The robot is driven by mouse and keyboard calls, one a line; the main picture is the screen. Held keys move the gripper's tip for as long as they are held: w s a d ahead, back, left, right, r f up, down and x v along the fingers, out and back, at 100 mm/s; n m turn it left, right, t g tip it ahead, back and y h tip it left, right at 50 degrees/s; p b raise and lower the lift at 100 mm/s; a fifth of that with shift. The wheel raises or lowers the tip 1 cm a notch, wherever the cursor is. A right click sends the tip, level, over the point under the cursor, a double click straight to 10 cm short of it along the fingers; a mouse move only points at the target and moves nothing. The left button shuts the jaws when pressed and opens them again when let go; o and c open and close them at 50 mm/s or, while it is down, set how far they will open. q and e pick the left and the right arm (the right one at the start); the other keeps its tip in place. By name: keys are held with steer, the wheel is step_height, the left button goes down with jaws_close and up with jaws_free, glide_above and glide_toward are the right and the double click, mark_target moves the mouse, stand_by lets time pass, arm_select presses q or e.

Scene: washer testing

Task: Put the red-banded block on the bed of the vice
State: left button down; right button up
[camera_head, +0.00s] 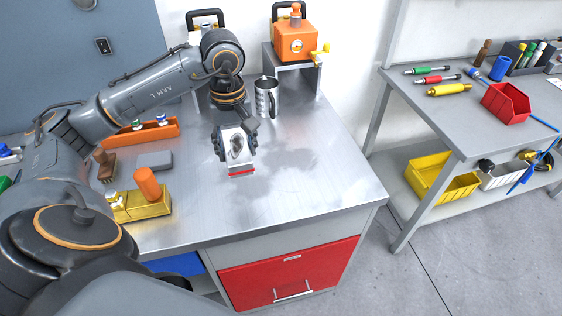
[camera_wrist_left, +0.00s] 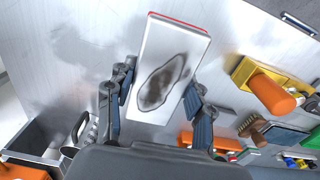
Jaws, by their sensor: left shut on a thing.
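My left gripper (camera_head: 236,150) is shut on the red-banded block (camera_head: 238,148), a pale block with a dark oval patch on its face and a red band at one end. It appears held above the clear middle of the metal bench. In the left wrist view, the block (camera_wrist_left: 168,75) sits between the two fingers (camera_wrist_left: 160,105), its red end pointing away. I cannot pick out the vice with certainty; a yellow fixture (camera_head: 152,204) with an orange cylinder stands at the bench's front left, and also shows in the wrist view (camera_wrist_left: 243,72). My right gripper is not in view.
A metal mug (camera_head: 265,98) and a metal stand (camera_head: 313,75) bearing an orange box (camera_head: 294,42) are behind the block. An orange tray (camera_head: 135,137), a brush (camera_head: 105,166) and a grey block (camera_head: 155,160) lie to the left. The bench's right side is clear.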

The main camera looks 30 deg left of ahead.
arm_select(q)
steer(key=w+d+f+p, duration=0.3)
steer(key=w, duration=0.6)
glide_above(281, 167)
steer(key=f, duration=0.3)
steer(key=f+p, duration=0.1)
steer(key=f, duration=0.1)
steer(key=shift+s+f, duration=0.2)
steer(key=shift+s, duration=0.1)
steer(key=shift+w+f, duration=0.4)
steer(key=shift+f, duration=0.1)
step_height(281, 167, down, 2)
steer(key=shift+d+f+p, duration=0.1)
steer(key=shift+p, duration=0.7)
steer(key=shift+f, duration=0.45)
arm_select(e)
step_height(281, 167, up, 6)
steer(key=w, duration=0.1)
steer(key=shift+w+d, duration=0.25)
arm_select(q)
steer(key=shift+f, duration=0.1)
